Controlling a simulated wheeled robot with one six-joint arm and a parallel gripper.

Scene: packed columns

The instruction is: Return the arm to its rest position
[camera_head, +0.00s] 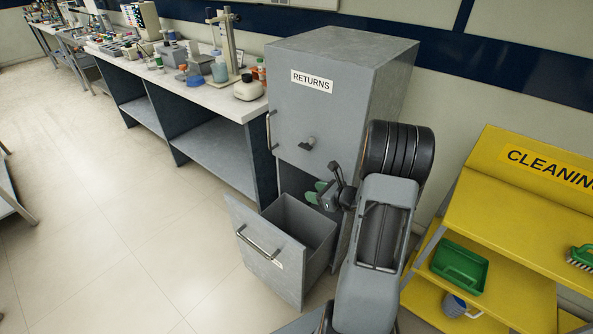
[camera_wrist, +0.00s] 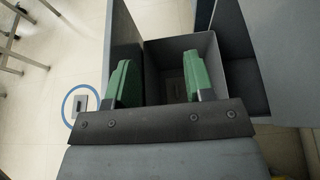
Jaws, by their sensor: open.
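My gripper (camera_head: 319,193) is at the front of the grey cabinet marked RETURNS (camera_head: 340,80), above its pulled-out lower drawer (camera_head: 305,222). Its green fingers are spread apart with nothing between them; they also show in the wrist view (camera_wrist: 158,88). In the wrist view the open drawer (camera_wrist: 207,48) lies beyond the fingers, and no object can be made out in the part that shows. My arm reaches up from the bottom of the head view and hides part of the cabinet's right side.
A lab bench (camera_head: 235,100) crowded with bottles and instruments runs left of the cabinet. A yellow CLEANING shelf (camera_head: 510,215) with a green tray (camera_head: 459,268), a brush (camera_head: 582,256) and a bucket (camera_head: 455,306) stands close on the right. The floor (camera_head: 110,220) at left is open.

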